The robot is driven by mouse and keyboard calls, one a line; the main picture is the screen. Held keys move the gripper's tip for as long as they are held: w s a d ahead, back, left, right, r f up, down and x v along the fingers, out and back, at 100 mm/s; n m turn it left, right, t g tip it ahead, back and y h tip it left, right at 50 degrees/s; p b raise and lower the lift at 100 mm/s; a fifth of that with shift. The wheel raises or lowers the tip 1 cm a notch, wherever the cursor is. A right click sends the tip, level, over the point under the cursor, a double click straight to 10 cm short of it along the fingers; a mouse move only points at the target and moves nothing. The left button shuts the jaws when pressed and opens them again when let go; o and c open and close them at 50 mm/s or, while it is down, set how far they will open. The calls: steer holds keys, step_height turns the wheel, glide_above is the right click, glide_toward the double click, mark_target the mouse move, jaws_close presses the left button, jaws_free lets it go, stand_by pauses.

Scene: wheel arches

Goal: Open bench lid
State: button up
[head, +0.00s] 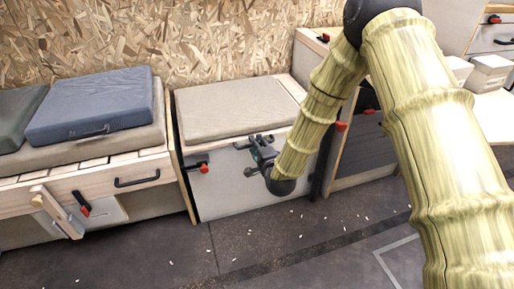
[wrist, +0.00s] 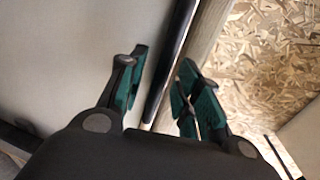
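The bench (head: 245,180) stands against the wall in the middle of the head view. Its lid carries a flat beige cushion (head: 235,108) and looks closed. My gripper (head: 260,147) is at the bench's front, near the lid's front edge. In the wrist view my gripper (wrist: 163,90) is open, with its two green-padded fingers apart. A dark, narrow edge (wrist: 170,65) runs between the fingers, beside a pale wooden strip (wrist: 205,40). I cannot tell whether the fingers touch it. My arm hides part of the bench's right side.
A black-and-red latch (head: 198,166) sits on the bench front's left. Left is a wooden drawer unit (head: 140,170) with a blue cushion (head: 95,103) on top. A dark-fronted cabinet (head: 365,145) stands right. The chipboard wall (head: 220,35) is behind. The floor (head: 300,235) in front is mostly clear.

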steer(key=shift+w+a, duration=0.1)
steer(key=shift+w, duration=0.3)
jaws_close()
